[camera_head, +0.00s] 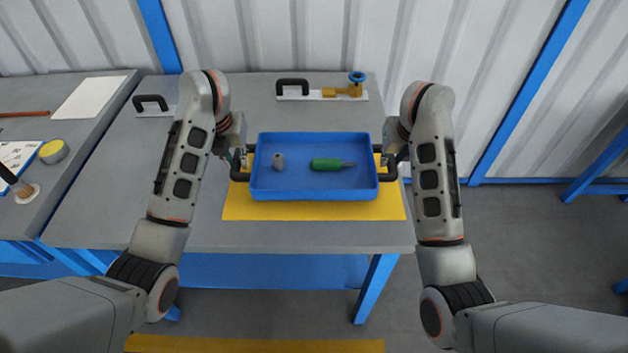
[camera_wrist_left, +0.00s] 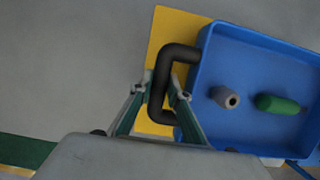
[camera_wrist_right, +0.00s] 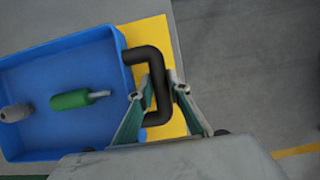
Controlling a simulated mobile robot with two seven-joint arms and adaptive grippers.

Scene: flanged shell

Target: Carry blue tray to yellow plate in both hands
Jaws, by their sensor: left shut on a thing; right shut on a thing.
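The blue tray (camera_head: 315,194) is over the yellow plate (camera_head: 300,212) on the grey table; whether it touches the plate I cannot tell. It looks level and has a black handle at each end. A grey piece (camera_head: 278,161) and a green-handled tool (camera_head: 327,164) lie in it. My left gripper (camera_head: 241,160) is shut on the left handle (camera_wrist_left: 160,85), which also shows in the left wrist view. My right gripper (camera_head: 385,160) is shut on the right handle (camera_wrist_right: 160,75), seen in the right wrist view. The yellow plate shows around the tray's front and sides.
A white plate with a black handle and brass valve (camera_head: 342,91) with a blue knob stands at the table's back. Another black handle (camera_head: 150,102) is at the back left. A side table (camera_head: 60,190) at left holds paper, a tape roll (camera_head: 53,152) and a brush.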

